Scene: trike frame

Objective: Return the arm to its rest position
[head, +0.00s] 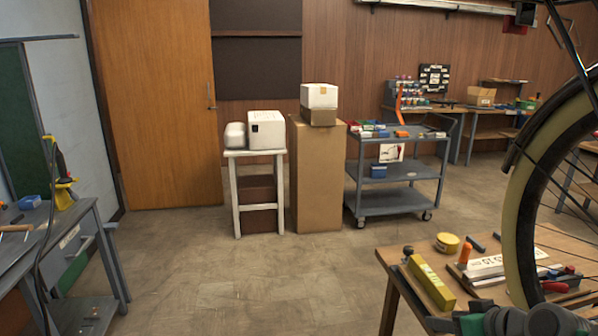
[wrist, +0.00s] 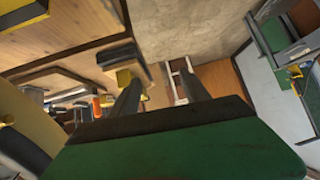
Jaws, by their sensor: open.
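My gripper (wrist: 160,82) shows in the wrist view as a green body with two dark fingers. The fingers stand apart with nothing between them, and floor and a pale stool show beyond the gap. In the head view, only grey and green parts of my arm show at the bottom right edge, in front of the wooden workbench (head: 390,262). The fingers are not clearly visible there. The arm parts are low, close to the bench's front side; whether they touch it cannot be told.
A bicycle wheel (head: 515,215) rises at the right over the bench. The bench holds a yellow box (head: 431,283), a yellow tape roll (head: 447,243) and tools. A grey cart (head: 395,201), a cardboard box (head: 317,180) and a white stool (head: 233,190) stand behind. The middle floor is clear.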

